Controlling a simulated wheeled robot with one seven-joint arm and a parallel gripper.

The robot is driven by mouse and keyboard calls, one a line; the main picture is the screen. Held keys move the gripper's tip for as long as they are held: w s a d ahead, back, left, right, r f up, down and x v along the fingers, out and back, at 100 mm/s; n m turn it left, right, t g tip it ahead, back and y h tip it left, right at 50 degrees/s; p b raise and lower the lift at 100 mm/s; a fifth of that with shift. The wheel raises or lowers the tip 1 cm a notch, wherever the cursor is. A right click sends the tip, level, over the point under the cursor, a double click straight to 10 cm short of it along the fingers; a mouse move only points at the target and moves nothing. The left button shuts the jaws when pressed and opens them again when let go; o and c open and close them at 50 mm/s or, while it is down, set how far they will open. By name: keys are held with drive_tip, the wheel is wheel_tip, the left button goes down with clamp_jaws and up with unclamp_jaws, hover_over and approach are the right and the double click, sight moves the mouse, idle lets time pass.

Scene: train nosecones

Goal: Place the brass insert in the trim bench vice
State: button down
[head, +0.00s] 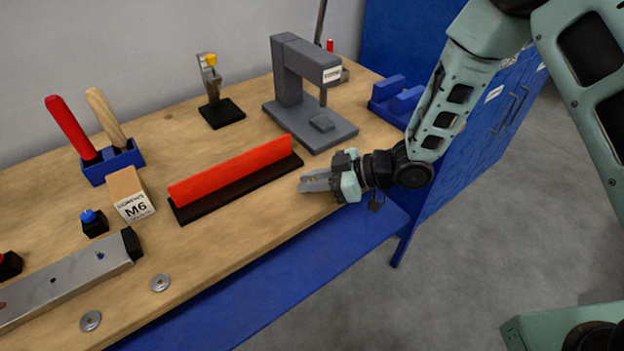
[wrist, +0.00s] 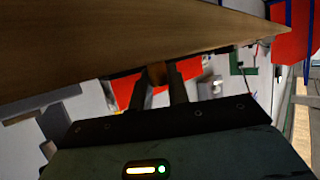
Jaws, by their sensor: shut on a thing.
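My gripper (head: 316,182) is over the front edge of the wooden bench, right of the red strip, with its fingers pointing left. In the wrist view, the fingers (wrist: 157,90) are shut on a small brownish piece, the brass insert (wrist: 156,74), which shows between the fingertips. I cannot make out the insert in the head view. A blue block with two raised jaws, which looks like the vice (head: 395,100), stands at the bench's far right end, beyond my gripper. Its gap looks empty.
A red upright strip (head: 235,170) on a dark base lies left of my gripper. A grey press (head: 300,85) stands behind, between strip and vice. A clamp (head: 212,85) on a black base, tool holder (head: 112,165) and M6 box (head: 130,195) are farther left. Blue cabinet (head: 470,140) lies right.

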drive_tip(key=c, duration=1.3)
unclamp_jaws()
drive_tip(key=shift+f, duration=0.1)
drive_tip(key=shift+c, duration=0.2)
